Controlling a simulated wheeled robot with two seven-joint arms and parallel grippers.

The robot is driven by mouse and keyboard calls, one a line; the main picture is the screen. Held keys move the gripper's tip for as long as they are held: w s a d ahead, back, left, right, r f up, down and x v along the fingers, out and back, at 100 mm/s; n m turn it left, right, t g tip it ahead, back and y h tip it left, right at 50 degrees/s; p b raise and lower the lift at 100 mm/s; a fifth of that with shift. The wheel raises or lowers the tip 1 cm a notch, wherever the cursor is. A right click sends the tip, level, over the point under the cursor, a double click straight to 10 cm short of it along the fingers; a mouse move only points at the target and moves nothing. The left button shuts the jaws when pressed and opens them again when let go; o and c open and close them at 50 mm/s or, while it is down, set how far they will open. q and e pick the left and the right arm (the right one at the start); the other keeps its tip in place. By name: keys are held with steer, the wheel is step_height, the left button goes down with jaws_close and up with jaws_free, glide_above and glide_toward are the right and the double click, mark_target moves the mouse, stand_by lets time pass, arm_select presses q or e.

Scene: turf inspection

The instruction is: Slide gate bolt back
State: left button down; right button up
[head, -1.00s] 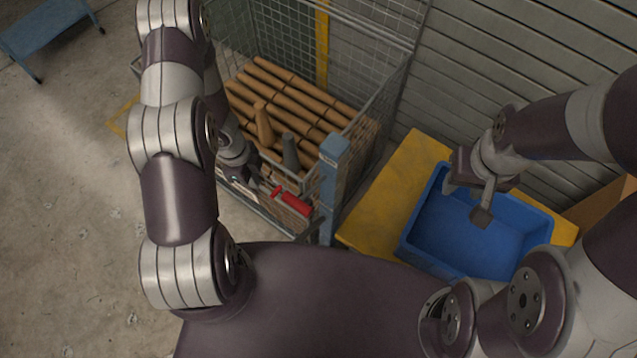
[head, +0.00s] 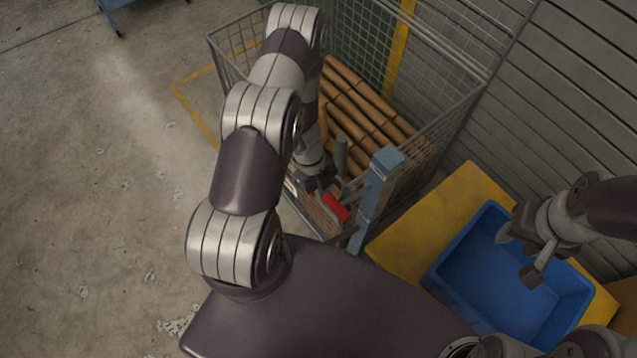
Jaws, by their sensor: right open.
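The bolt's red handle (head: 335,207) shows low on the near side of a wire cage, left of its blue post (head: 375,195). My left gripper (head: 328,190) is right at the handle and covers part of it. Its fingers are small and partly hidden, so I cannot tell whether they grip the handle. The bolt's rod and its catch are not clear. My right gripper (head: 518,257) is open and empty above the blue bin.
The wire cage (head: 468,62) holds several brown rolls (head: 372,112). A blue bin (head: 478,298) stands on a yellow surface (head: 440,213) right of the post. A slatted wall (head: 570,95) rises behind. Open concrete floor (head: 90,190) lies at the left.

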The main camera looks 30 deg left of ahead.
arm_select(q)
steer(key=f, duration=0.1)
steer(key=a+f+p, duration=0.1)
steer(key=w+a+f, duration=0.1)
steer(key=f, duration=0.1)
steer(key=shift+a+f, duration=0.1)
steer(key=shift+a, duration=0.15)
